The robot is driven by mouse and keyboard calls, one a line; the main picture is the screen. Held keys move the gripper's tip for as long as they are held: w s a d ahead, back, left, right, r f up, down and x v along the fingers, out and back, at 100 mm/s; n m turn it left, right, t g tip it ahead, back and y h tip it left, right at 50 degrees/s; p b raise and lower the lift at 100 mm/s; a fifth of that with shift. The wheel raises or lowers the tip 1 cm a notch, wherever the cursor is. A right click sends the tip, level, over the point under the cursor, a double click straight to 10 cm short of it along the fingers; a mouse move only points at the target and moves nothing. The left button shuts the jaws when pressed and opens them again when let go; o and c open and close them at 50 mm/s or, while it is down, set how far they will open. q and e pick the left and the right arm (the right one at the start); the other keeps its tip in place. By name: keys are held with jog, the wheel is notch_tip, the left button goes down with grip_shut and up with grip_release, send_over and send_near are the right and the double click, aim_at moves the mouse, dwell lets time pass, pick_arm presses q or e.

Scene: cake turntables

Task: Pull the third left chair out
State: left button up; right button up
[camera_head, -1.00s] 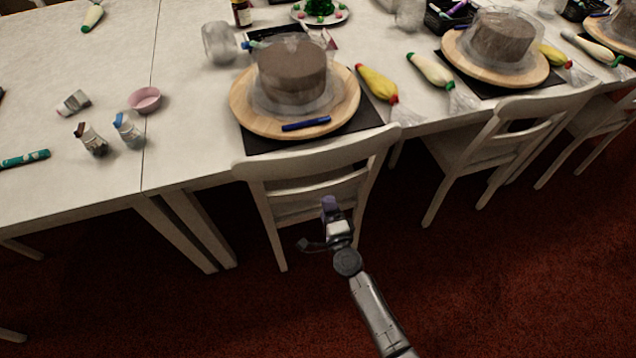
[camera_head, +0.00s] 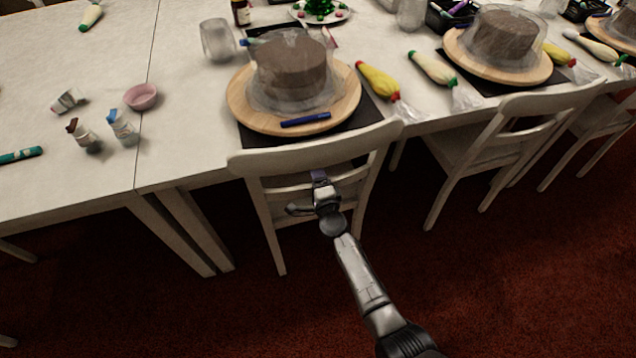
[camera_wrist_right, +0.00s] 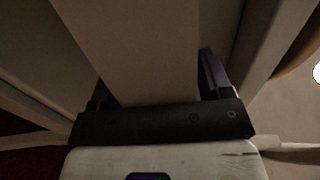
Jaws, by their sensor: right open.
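A white wooden chair (camera_head: 315,154) stands at the near side of the table, below the cake board, with its back toward me. My right gripper (camera_head: 319,178) is at the middle of its backrest, by the slats under the top rail. In the right wrist view the two dark fingers (camera_wrist_right: 158,85) are spread apart, with a pale flat slat (camera_wrist_right: 140,45) running between them. The gripper is open; I cannot tell whether the fingers touch the slat. Two more white chairs, a middle one (camera_head: 520,122) and a far one (camera_head: 606,122), stand to the right. My left gripper is not in view.
The white table (camera_head: 190,110) holds a covered cake on a round wooden board (camera_head: 240,105), piping bags (camera_head: 378,82), bottles (camera_head: 122,128) and a pink bowl (camera_head: 141,97). Table legs (camera_head: 170,235) stand left of the chair. The red carpet (camera_head: 500,290) in front is clear.

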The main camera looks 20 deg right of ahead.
jog(key=shift+f, duration=0.1)
jog(key=shift+c, duration=0.2)
jog(key=shift+w, duration=0.1)
jog(key=shift+c, duration=0.7)
jog(key=c, duration=0.7)
jog(key=shift+s+d+f, duration=0.1)
jog(key=shift+s+f, duration=0.1)
jog(key=shift+f, duration=0.05)
grip_shut()
